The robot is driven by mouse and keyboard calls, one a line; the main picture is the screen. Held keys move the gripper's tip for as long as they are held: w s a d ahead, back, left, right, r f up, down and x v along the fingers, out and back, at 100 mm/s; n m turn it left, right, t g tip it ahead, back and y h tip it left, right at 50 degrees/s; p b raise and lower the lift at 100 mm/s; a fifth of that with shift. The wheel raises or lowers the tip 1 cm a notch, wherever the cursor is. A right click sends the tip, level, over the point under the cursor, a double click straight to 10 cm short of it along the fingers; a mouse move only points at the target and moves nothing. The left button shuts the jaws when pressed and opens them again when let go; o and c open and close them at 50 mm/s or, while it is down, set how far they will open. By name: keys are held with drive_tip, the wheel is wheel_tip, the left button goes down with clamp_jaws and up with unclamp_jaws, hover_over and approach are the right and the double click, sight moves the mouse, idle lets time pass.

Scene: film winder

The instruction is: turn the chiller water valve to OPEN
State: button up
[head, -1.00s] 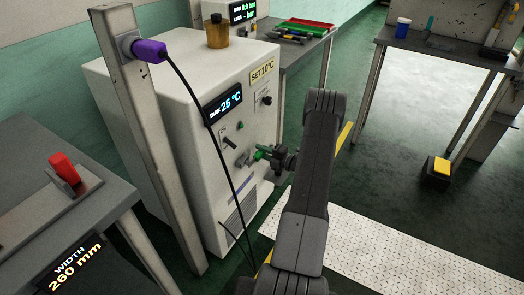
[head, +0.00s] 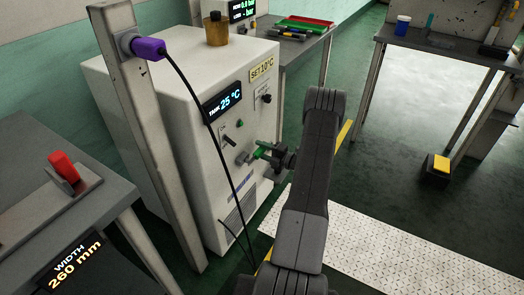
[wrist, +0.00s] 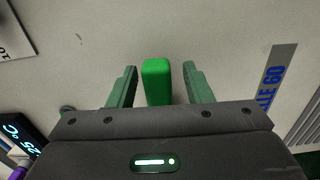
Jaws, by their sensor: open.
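The white chiller (head: 150,85) stands at the centre left in the head view, its display (head: 222,103) reading 25 °C. The green valve handle (head: 264,149) sticks out from its front panel, low on the right. In the wrist view the bright green handle (wrist: 156,82) stands between my two fingers, with a gap on each side. My gripper (wrist: 160,86) is open around the handle and not closed on it. In the head view my gripper is at the valve, small and partly hidden by my arm.
A grey post (head: 150,130) with a purple plug (head: 148,49) and a hanging black cable stands left of the panel. A bench with a red-handled tool (head: 64,167) is at the lower left. A white tread plate (head: 385,255) lies on the floor at right.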

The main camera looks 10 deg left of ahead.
drive_tip(key=p+v, duration=0.1)
drive_tip(key=v, duration=1.2)
drive_tip(key=shift+d, duration=0.4)
drive_tip(key=shift+s, duration=0.1)
idle(1.4)
